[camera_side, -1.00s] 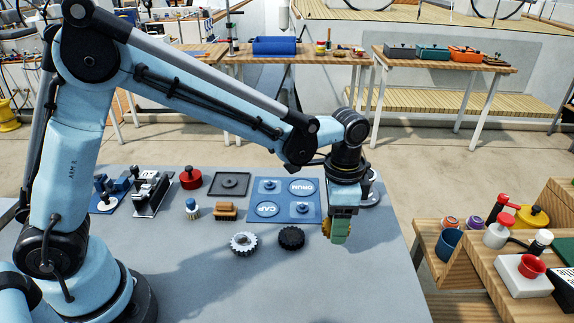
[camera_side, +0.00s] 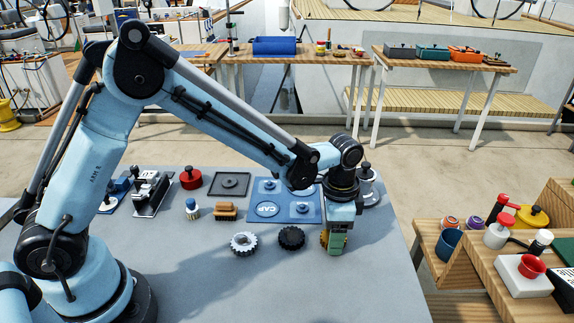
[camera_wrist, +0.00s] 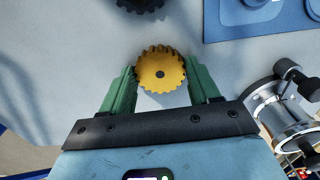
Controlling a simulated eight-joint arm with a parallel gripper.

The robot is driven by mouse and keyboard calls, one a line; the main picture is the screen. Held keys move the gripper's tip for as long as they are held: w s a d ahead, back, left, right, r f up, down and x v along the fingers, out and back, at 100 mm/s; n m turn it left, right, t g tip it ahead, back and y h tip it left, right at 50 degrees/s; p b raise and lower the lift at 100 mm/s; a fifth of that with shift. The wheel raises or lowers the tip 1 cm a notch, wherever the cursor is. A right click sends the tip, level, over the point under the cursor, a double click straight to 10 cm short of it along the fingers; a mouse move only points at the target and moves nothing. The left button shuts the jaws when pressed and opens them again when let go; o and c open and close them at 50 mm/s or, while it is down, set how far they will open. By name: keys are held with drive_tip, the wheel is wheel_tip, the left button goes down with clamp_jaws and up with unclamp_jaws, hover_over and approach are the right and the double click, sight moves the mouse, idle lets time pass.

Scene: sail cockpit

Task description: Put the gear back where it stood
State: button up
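The yellow gear (camera_wrist: 161,72) sits between the two green fingers of my gripper (camera_wrist: 162,78) in the wrist view, its flat face towards the camera. The fingers close on its left and right edges. In the side view, the gripper (camera_side: 338,243) points down low over the grey table, and only a sliver of the yellow gear (camera_side: 324,238) shows at its left. Whether the gear touches the table is hard to tell. A black gear (camera_side: 291,237) lies just left of the gripper, and a silver-white gear (camera_side: 244,243) lies further left.
Behind the gripper lies a blue board (camera_side: 285,211) marked CAP. A metal winch-like piece (camera_wrist: 283,105) stands close to the right in the wrist view. A brush (camera_side: 225,211), a black tray (camera_side: 230,184) and a red knob (camera_side: 190,177) are further left. The table's front is clear.

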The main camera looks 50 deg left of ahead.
drive_tip(key=o, duration=0.4)
drive_tip(key=shift+c, duration=0.2)
drive_tip(key=shift+r, duration=0.1)
wheel_tip(320, 180, up, 12)
drive_tip(key=s+a+r+n+t, duration=0.1)
drive_tip(key=s+a+n+t, duration=0.6)
drive_tip(key=s+a, duration=0.5)
drive_tip(key=shift+s+a+r+n, duration=0.3)
drive_tip(key=shift+s+a+n, duration=0.1)
drive_tip(key=shift+a+n, duration=0.5)
drive_tip(key=shift+d, duration=0.1)
